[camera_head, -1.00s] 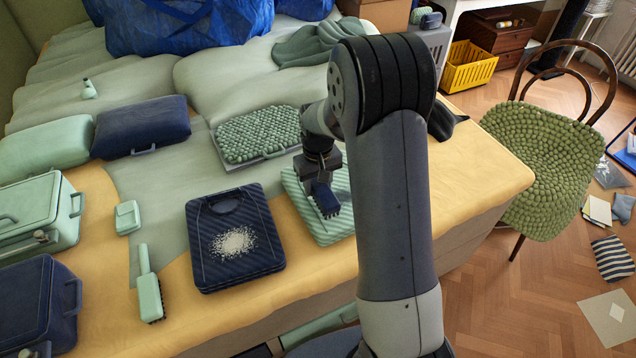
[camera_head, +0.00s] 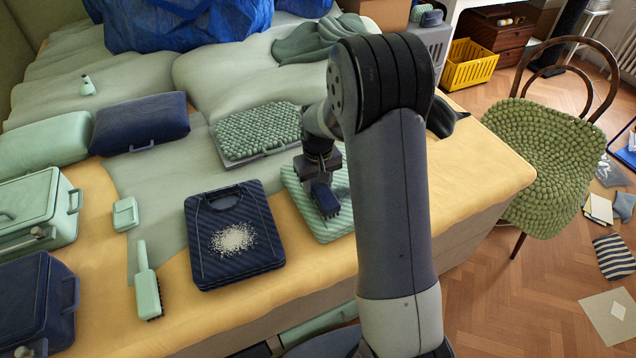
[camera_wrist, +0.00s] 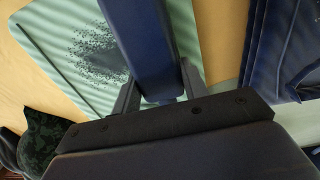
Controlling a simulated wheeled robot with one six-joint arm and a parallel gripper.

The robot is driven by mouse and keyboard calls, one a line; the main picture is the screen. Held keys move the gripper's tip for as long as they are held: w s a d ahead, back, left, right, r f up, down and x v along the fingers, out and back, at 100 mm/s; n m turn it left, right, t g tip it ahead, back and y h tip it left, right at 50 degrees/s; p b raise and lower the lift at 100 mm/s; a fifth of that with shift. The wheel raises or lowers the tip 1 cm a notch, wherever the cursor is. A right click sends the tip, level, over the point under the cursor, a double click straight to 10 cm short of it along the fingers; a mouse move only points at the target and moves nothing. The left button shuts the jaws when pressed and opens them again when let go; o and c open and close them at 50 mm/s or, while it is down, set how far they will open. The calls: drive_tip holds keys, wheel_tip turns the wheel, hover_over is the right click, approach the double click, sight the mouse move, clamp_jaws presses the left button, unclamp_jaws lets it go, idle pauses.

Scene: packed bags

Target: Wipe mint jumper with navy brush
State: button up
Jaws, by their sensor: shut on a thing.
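The mint jumper (camera_head: 308,210) lies folded flat on the bed, partly hidden behind my arm in the head view. In the wrist view the mint jumper (camera_wrist: 60,40) bears a patch of dark specks. My gripper (camera_head: 320,178) is shut on the navy brush (camera_head: 326,199), whose bristles point down over the jumper. The brush handle (camera_wrist: 138,40) runs up between my fingers in the wrist view. I cannot tell whether the bristles touch the cloth.
A folded navy jumper (camera_head: 245,262) with pale specks lies just left. A mint brush (camera_head: 148,285) and a small mint box (camera_head: 125,213) lie further left. Mint and navy cases stand at far left.

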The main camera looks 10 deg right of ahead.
drive_tip(key=shift+d+f, duration=0.1)
drive_tip(key=shift+w+d+f+p, duration=0.15)
drive_tip(key=shift+w+d, duration=0.3)
drive_tip(key=shift+d, duration=1.35)
drive_tip(key=shift+w+d+r+p, duration=0.1)
drive_tip(key=shift+w+d, duration=0.3)
drive_tip(key=shift+d, duration=1.45)
drive_tip(key=shift+w+d+f+p, duration=0.15)
drive_tip(key=shift+w+d, duration=0.3)
drive_tip(key=shift+d, duration=1.35)
drive_tip(key=shift+a, duration=0.1)
